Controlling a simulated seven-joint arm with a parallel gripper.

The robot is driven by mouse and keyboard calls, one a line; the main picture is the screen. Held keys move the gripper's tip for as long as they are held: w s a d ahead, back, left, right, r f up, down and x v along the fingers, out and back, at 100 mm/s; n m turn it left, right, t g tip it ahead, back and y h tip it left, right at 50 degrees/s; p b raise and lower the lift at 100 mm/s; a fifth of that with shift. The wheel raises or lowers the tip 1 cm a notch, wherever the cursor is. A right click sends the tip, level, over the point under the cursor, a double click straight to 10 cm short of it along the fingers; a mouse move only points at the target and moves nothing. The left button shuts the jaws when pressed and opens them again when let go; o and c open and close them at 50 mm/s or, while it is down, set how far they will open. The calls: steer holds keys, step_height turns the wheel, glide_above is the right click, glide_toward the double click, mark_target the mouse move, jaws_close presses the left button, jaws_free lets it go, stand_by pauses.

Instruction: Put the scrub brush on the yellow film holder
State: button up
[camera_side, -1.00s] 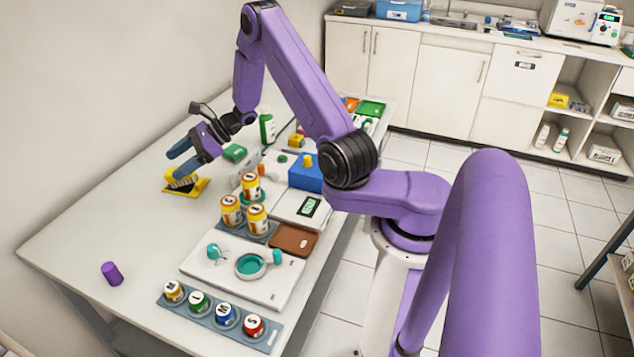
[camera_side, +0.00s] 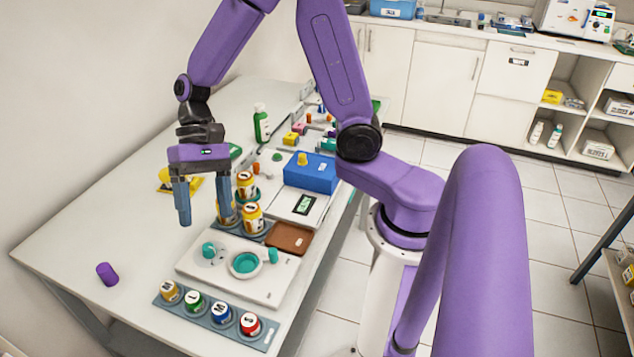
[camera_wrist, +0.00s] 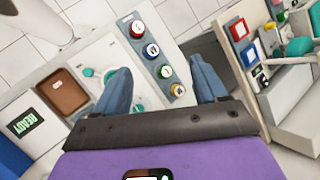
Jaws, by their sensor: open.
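The yellow film holder (camera_side: 193,185) lies on the white table behind my gripper in the side view, partly hidden by a finger. A raised yellow piece (camera_side: 165,177), likely the scrub brush, appears to rest on it; I cannot tell its exact pose. My gripper (camera_side: 203,207) points down with its fingers apart and nothing between them, in front of the holder and left of the orange-white jars. In the wrist view my gripper (camera_wrist: 162,84) is also open and empty. Neither the holder nor the brush shows there.
Several orange-white jars (camera_side: 252,218) stand close right of my gripper. A white tray with teal parts (camera_side: 215,271), a rack of coloured-lid jars (camera_side: 237,334), a purple cylinder (camera_side: 107,274), a brown tray (camera_side: 303,238) and a blue box (camera_side: 322,180) are nearby. The left tabletop is mostly clear.

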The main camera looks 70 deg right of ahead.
steer(key=s+d+r+n+t+h, duration=0.1)
steer(key=s+d+n+t+h, duration=0.1)
steer(key=s+n, duration=0.6)
steer(key=s+d+r+n+t+h, duration=0.1)
steer(key=s+d+r+n+h, duration=0.1)
steer(key=s+d+n, duration=0.5)
steer(key=shift+s+n+t+h, duration=0.4)
steer(key=shift+s+n+h, duration=0.3)
steer(key=shift+s+h, duration=0.3)
steer(key=shift+f, duration=0.1)
stand_by(0.7)
